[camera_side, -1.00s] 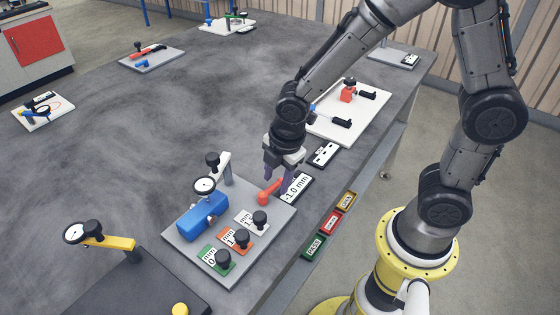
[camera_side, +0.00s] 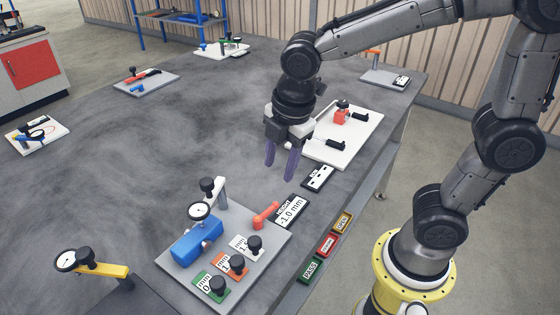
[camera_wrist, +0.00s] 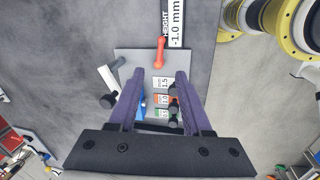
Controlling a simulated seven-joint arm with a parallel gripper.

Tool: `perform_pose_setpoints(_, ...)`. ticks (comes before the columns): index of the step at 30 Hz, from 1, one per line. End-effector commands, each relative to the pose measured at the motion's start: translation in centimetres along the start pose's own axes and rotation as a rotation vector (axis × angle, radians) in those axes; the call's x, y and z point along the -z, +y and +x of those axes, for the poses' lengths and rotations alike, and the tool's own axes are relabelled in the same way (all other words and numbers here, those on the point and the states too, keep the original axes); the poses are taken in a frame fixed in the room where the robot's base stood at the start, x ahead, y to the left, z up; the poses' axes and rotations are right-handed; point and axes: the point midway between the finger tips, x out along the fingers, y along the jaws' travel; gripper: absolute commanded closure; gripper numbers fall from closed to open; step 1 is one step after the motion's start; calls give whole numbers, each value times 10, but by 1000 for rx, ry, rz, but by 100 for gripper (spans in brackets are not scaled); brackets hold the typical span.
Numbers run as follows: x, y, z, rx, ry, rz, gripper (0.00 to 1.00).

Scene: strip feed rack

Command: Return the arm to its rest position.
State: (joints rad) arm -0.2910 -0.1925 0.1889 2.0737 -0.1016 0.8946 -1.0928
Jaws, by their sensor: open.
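My gripper (camera_side: 281,160) is open and empty, with two purple fingers pointing down. It hangs above the table, behind the grey plate (camera_side: 259,262) with the blue block. In the wrist view my gripper (camera_wrist: 160,95) shows its fingers apart, with the plate seen far below between them. An orange-red lever (camera_side: 265,214) lies at the plate's back right edge, apart from the fingers; it also shows in the wrist view (camera_wrist: 160,52).
The plate bears a blue block (camera_side: 196,243), a dial gauge (camera_side: 199,211) and several knobbed tiles. A height display (camera_side: 291,211) lies beside it. A white board (camera_side: 350,150) with a red part lies behind.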

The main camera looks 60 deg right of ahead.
Motion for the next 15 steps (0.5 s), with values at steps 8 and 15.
perform_pose_setpoints(8, 0, 0, 0, -1, 0, 0, 51)
perform_pose_setpoints(15, -4, 2, -2, -9, 1, 14, 51)
